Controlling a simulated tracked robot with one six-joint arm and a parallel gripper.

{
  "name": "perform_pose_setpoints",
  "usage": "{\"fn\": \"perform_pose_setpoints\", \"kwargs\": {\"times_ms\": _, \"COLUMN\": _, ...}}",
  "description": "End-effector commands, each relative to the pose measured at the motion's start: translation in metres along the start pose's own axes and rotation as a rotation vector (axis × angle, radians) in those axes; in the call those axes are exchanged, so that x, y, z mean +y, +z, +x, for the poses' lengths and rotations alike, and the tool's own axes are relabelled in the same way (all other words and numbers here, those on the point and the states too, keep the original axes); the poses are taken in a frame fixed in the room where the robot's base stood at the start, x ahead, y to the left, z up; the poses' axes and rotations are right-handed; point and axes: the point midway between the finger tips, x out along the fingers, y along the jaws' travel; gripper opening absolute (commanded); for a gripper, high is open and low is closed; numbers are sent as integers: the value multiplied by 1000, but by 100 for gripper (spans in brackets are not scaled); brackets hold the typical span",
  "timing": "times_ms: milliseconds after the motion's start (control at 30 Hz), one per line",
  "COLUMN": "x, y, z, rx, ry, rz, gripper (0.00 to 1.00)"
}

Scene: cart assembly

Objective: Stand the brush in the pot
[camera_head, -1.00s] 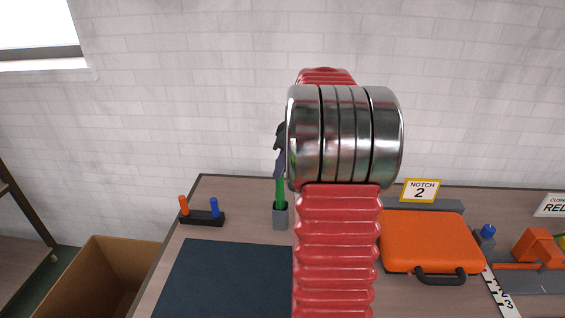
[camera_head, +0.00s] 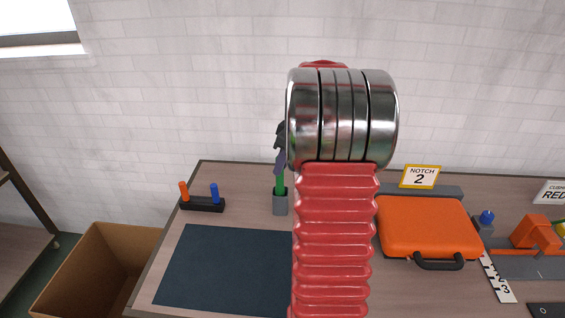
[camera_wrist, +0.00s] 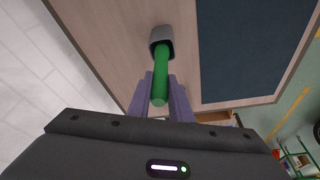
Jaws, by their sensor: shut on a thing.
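The green brush (camera_wrist: 160,75) is held between the two purple fingers of my gripper (camera_wrist: 160,84), which is shut on it. In the head view the green handle (camera_head: 279,182) points down from my gripper (camera_head: 280,167) and meets the top of the grey pot (camera_head: 280,205). In the wrist view the brush's far end reaches into the mouth of the pot (camera_wrist: 158,32). How deep it sits is hidden. The pot stands upright on the table, and the brush looks near upright. My arm hides part of the gripper in the head view.
A dark mat (camera_head: 225,265) lies in front of the pot. A black holder (camera_head: 203,205) with orange and blue pegs stands to the left. An orange case (camera_head: 425,225) and a "NOTCH 2" sign (camera_head: 420,177) are to the right. A cardboard box (camera_head: 105,260) stands left of the table.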

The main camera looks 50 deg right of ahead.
Motion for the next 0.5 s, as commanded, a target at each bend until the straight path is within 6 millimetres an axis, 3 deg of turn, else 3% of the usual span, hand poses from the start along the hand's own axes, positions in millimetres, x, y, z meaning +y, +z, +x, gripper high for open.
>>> {"fn": "perform_pose_setpoints", "kwargs": {"times_ms": 133, "x": 0, "y": 0, "z": 0, "rx": 0, "ry": 0, "rz": 0, "gripper": 0}}
{"fn": "perform_pose_setpoints", "kwargs": {"times_ms": 167, "x": 0, "y": 0, "z": 0, "rx": 0, "ry": 0, "rz": 0, "gripper": 20}}
{"fn": "perform_pose_setpoints", "kwargs": {"times_ms": 433, "x": 0, "y": 0, "z": 0, "rx": 0, "ry": 0, "rz": 0, "gripper": 39}}
{"fn": "perform_pose_setpoints", "kwargs": {"times_ms": 500, "x": 0, "y": 0, "z": 0, "rx": 0, "ry": 0, "rz": 0, "gripper": 40}}
